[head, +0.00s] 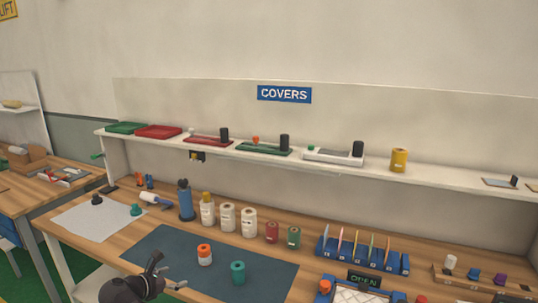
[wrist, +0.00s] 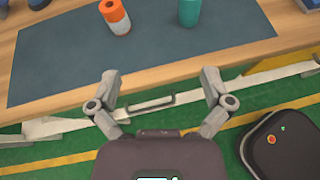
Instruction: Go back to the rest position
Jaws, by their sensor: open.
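My gripper (head: 165,284) is at the bottom of the head view, in front of the bench's front edge. In the wrist view my gripper (wrist: 158,92) is open, with its two fingers spread and nothing between them. Beyond the fingertips lies a dark blue-grey mat (wrist: 75,60) on the wooden bench (wrist: 285,47). An orange-and-white bottle (head: 204,254) and a teal cylinder (head: 238,273) stand on the mat (head: 160,252). The orange-and-white bottle (wrist: 116,17) and the teal cylinder (wrist: 189,12) also show in the wrist view, apart from the fingers.
A shelf (head: 330,165) under a COVERS sign (head: 284,94) holds several trays and dark cylinders. Several bottles and rolls stand behind the mat. A blue rack (head: 360,256) stands at the right. Green floor (wrist: 60,155) with yellow lines lies below the bench edge.

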